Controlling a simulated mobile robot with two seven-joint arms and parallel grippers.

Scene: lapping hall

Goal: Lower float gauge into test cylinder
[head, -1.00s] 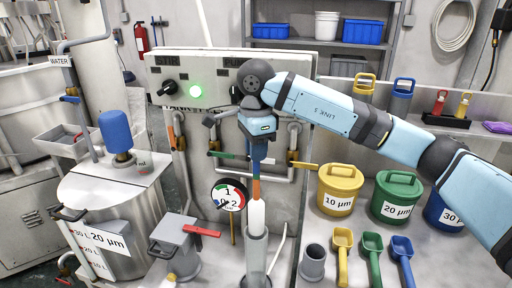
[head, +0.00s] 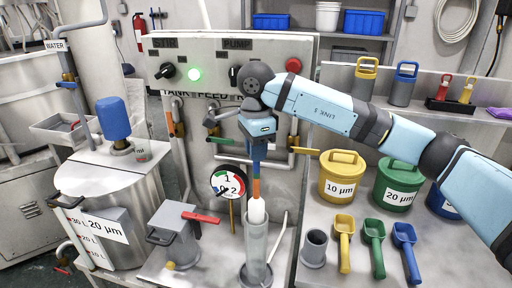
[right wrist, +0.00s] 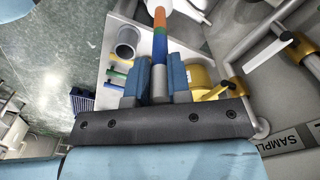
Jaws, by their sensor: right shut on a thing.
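The float gauge has a stem banded in blue, green and orange (head: 256,186) with a white float (head: 257,209) at its lower end. My right gripper (head: 257,150) is shut on the upper stem and holds the gauge upright. In the right wrist view the two blue fingers (right wrist: 159,82) close on the stem, with the coloured bands (right wrist: 159,38) beyond them. The clear test cylinder (head: 256,246) stands directly below. The float's lower end is at the cylinder's mouth and seems partly inside; touching the rim cannot be told. My left gripper is out of view.
A round dial (head: 228,182) and a thin pipe stand close beside the cylinder. The panel (head: 290,100) is right behind the arm. A grey cup (head: 314,248), coloured scoops (head: 374,240) and lidded buckets (head: 341,178) are at right. A red-handled box (head: 176,225) is at left.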

